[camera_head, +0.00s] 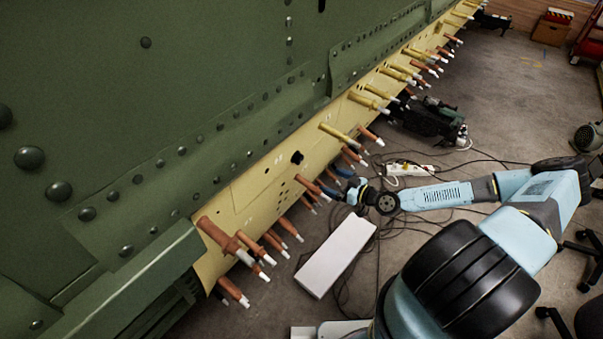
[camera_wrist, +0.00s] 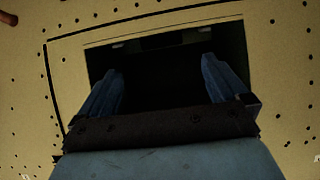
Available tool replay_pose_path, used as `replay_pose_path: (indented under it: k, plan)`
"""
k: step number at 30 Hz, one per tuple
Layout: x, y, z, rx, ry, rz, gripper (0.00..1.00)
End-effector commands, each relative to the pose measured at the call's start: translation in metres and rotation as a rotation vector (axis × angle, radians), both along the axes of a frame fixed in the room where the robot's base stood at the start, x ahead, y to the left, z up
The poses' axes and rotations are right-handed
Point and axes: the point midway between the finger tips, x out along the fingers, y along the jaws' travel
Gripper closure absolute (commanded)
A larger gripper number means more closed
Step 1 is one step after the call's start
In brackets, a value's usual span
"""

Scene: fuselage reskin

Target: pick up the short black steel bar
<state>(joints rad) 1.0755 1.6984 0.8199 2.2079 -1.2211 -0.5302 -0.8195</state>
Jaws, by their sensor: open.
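I cannot make out the short black steel bar for certain in either view. My gripper (camera_head: 338,181) is close to the yellow fuselage strip (camera_head: 258,187) in the head view, among the copper-coloured fasteners. In the wrist view my gripper (camera_wrist: 160,76) is open, its two blue-grey fingers spread apart. They point at a dark rectangular area (camera_wrist: 165,62) in the yellow panel (camera_wrist: 275,60). Between the fingers it is too dark to tell whether anything is there, or whether the fingers touch anything.
Copper-coloured fasteners (camera_head: 289,227) and yellow ones (camera_head: 340,133) stick out along the strip. Green riveted skin (camera_head: 200,90) lies above. A white box (camera_head: 337,257), loose cables and a power strip (camera_head: 408,169) are below. Open floor (camera_head: 520,110) lies to the right.

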Motion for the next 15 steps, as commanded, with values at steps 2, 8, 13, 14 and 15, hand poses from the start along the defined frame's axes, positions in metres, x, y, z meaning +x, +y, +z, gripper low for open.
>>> replay_pose_path:
  k: [2, 8, 13, 14, 15]
  plan:
    - [0.008, 0.013, -0.002, 0.000, 0.000, 0.003, 0.00]
    - [0.029, 0.039, -0.008, -0.001, 0.001, 0.003, 0.00]
    - [0.039, 0.052, -0.010, -0.001, 0.001, 0.002, 0.00]
    - [0.040, 0.053, -0.010, -0.001, 0.002, 0.001, 0.00]
    - [0.041, 0.054, -0.011, -0.002, 0.003, 0.001, 0.00]
